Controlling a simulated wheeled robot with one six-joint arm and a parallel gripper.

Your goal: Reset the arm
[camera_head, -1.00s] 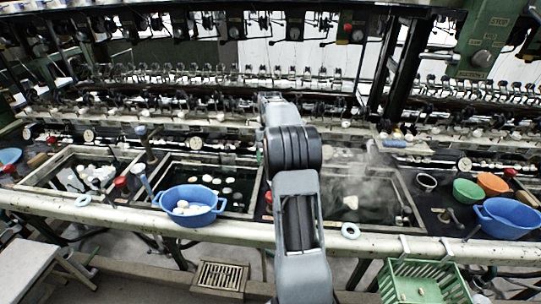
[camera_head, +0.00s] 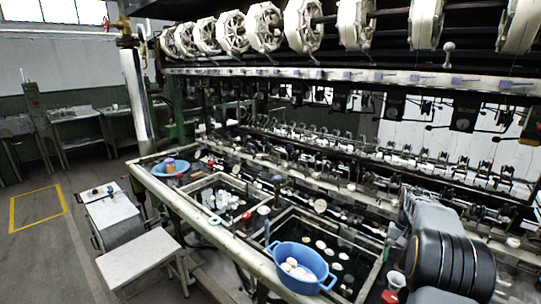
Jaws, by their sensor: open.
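My arm shows at the lower right of the head view, with grey links and a dark ribbed joint. It reaches over the front of the reeling bench. My gripper cannot be made out; the arm's own links block the view toward its end. A blue basin (camera_head: 284,281) with white cocoons (camera_head: 297,268) in it stands on the bench's front rail, left of my arm.
Water basins with floating cocoons (camera_head: 222,199) are set into the bench (camera_head: 197,226). Reels (camera_head: 263,27) hang above. Open floor with a yellow-marked square (camera_head: 38,208) lies far left.

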